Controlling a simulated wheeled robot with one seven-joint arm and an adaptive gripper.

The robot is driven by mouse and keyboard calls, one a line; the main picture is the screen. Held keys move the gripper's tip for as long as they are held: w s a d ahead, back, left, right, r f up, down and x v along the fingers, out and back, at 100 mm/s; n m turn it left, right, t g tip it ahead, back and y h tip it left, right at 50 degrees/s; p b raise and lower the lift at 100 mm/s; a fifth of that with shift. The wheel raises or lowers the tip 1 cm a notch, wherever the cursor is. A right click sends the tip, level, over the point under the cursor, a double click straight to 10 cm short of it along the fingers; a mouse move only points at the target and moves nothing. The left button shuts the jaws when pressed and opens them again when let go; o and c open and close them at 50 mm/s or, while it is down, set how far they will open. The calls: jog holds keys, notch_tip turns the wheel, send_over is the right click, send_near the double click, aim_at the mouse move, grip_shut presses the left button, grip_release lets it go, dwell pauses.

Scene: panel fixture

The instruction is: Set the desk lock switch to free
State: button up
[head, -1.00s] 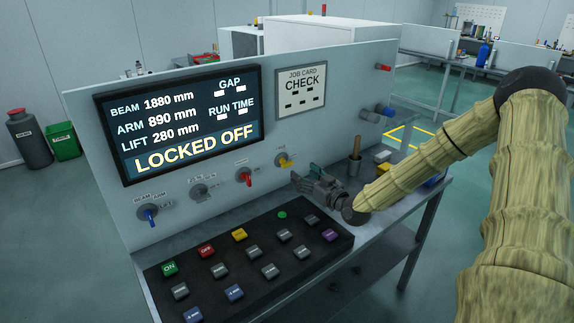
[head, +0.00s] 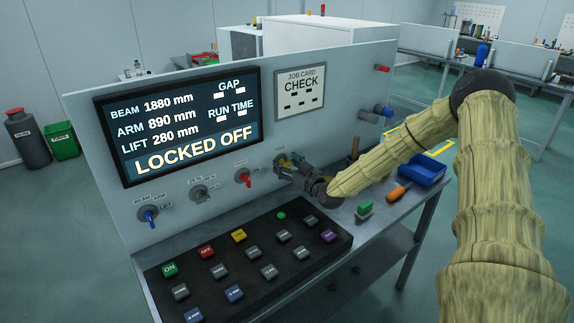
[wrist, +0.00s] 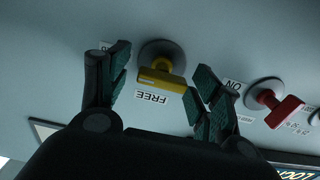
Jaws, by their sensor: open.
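The lock switch is a yellow knob (wrist: 162,80) on a round grey base on the upright panel. In the wrist view a FREE label (wrist: 151,98), upside down, sits beside it; another label at the left is mostly hidden by a finger. My gripper (wrist: 163,62) is open, with one finger on each side of the yellow knob; I cannot tell whether either finger touches it. In the head view my gripper (head: 290,168) is at the panel, right of the red switch, and largely covers the yellow knob. The display (head: 185,125) reads LOCKED OFF.
A red switch (wrist: 276,104) is close to my right finger in the wrist view. A grey switch (head: 200,193) and a blue switch (head: 149,216) are further left. Below is a black button box (head: 250,262). A blue tray (head: 422,170), an orange-handled tool (head: 398,192) and a green block (head: 364,208) lie right.

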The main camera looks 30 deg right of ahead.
jog(key=c, duration=1)
jog(key=shift+c, duration=0.2)
jog(key=shift+n, duration=0.4)
jog(key=n+b, duration=0.1)
jog(key=n, duration=0.2)
jog(key=shift+w+a+n, duration=0.1)
jog(key=shift+a+n, duration=0.05)
jog(key=shift+n, duration=0.15)
jog(key=n+b, duration=0.3)
jog(key=n, duration=0.2)
jog(key=shift+f, duration=0.15)
jog(key=n+b, duration=0.3)
jog(key=n, duration=0.1)
jog(key=shift+a+f+b, duration=0.1)
jog(key=shift+f+b, duration=0.05)
jog(key=shift+b, duration=0.2)
jog(key=shift+n+b, duration=1.85)
jog(key=shift+n, duration=0.45)
